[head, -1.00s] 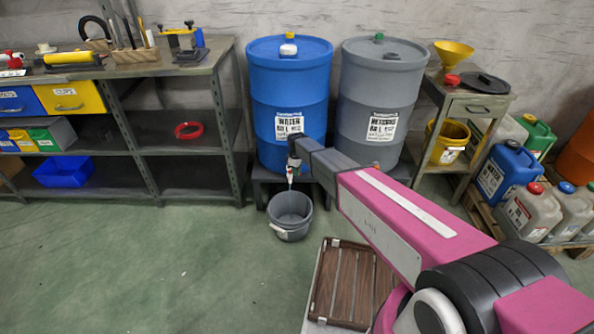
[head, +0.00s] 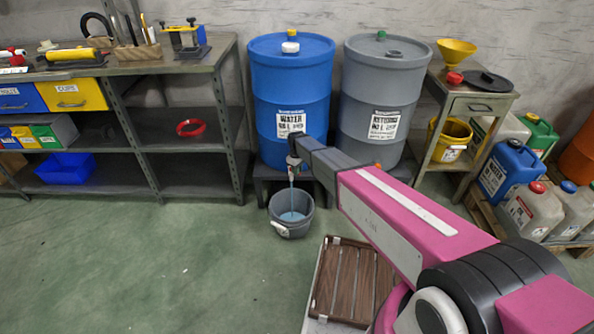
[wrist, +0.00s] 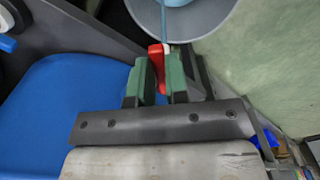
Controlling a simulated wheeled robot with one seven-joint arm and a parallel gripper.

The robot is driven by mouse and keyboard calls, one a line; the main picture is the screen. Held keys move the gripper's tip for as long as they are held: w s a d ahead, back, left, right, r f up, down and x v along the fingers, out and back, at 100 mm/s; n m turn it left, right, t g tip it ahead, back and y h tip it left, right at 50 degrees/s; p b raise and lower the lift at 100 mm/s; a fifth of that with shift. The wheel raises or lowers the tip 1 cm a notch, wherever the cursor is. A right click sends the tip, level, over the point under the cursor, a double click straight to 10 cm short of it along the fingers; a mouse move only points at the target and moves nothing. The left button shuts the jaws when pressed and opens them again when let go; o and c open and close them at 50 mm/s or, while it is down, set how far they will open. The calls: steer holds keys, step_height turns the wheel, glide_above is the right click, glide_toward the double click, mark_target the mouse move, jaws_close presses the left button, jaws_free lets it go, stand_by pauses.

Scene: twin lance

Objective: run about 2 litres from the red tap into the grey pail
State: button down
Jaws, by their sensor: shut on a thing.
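The grey pail (head: 291,228) stands upright on the floor in front of the blue water drum (head: 290,105). A thin stream (head: 292,195) falls from the tap into the pail, and pale blue liquid (head: 291,216) shows inside. My gripper (wrist: 157,80) has its green-tipped fingers shut on the red tap handle (wrist: 155,55) at the drum's base. In the wrist view the pail (wrist: 195,22) is at the top, with the stream dropping toward it. The tap body is mostly hidden by my gripper in the head view. No level marks on the pail are readable.
A grey drum (head: 383,105) stands right of the blue one. A slatted wooden board (head: 340,285) lies in front, under my arm. Shelves (head: 190,128) stand at left; a small table (head: 480,104) and jerrycans (head: 508,170) at right. The left floor is clear.

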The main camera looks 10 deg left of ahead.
steer(key=c, duration=1.1)
jaws_free()
step_height(320, 180, up, 11)
steer(key=shift+f, duration=0.1)
